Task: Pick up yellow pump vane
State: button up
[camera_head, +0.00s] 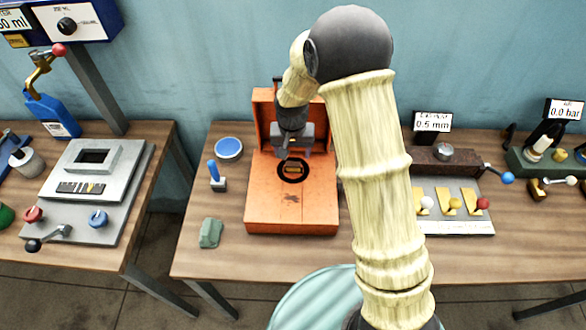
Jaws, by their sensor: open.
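A pale rack (465,228) on the right of the middle table holds a row of three yellow wedge-shaped pieces, topped with white, yellow and red balls. The middle piece, with the yellow ball, looks like the yellow pump vane (455,204); it stands upright between the other two. My gripper (293,153) is open, pointing down over the orange case, well to the left of the rack. Below it, a dark round opening (293,171) in the case holds a small yellowish part, too small to identify. My arm hides the left end of the rack.
The open orange case (262,205) has a raised lid behind. A blue bowl (229,149), a blue-handled tool (215,177) and a green block (210,233) lie left of it. A brown block with a gauge (440,160) stands behind the rack. The table's front right is bare.

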aim_at(293, 163)
jog(key=shift+w+f+p, duration=0.2)
jog(key=shift+f+p, duration=0.9)
jog(key=shift+f, duration=1.5)
jog(key=shift+c, duration=0.3)
jog(key=c, duration=1.1)
